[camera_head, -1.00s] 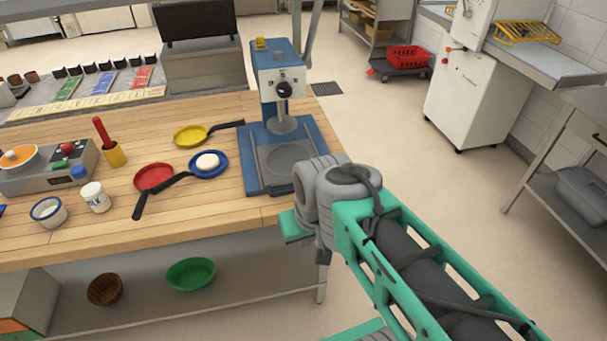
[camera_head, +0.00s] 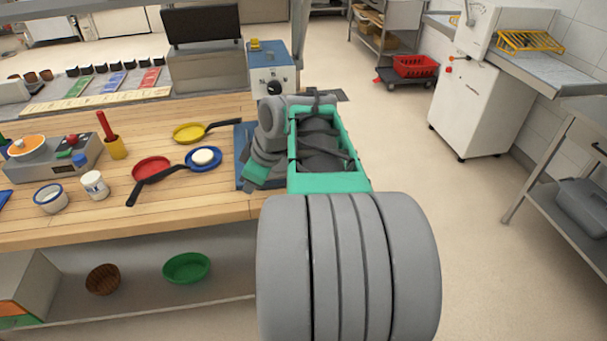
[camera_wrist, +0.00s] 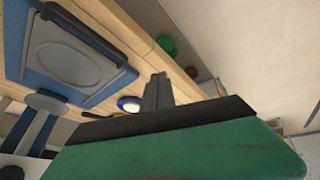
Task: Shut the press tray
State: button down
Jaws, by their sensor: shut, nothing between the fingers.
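The press (camera_head: 272,72) stands at the right end of the wooden counter; my arm hides most of its lower part in the head view. In the wrist view its grey press tray (camera_wrist: 68,58) lies on the blue base (camera_wrist: 30,22), with a black bar handle (camera_wrist: 88,32) along its outer side. The round pressing head (camera_wrist: 45,103) is beside the tray, not over its middle. My gripper (camera_wrist: 158,88) is shut and empty, apart from the handle, to its right in the wrist view. My arm mostly hides the gripper in the head view.
A blue pan with a white round piece (camera_head: 206,157), a red pan (camera_head: 151,168) and a yellow pan (camera_head: 188,132) lie left of the press. A white jar (camera_head: 95,184) stands nearer the front edge.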

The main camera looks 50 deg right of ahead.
jog(key=s+d+n+t, duration=0.15)
jog(key=s+d, duration=0.25)
jog(key=d, duration=0.5)
jog(key=s+d+n+t, duration=0.1)
jog(key=s+d+n, duration=0.2)
jog(key=d, duration=0.7)
jog(key=x, duration=0.9)
jog(key=shift+w+f, duration=0.1)
jog(key=shift+w, duration=0.1)
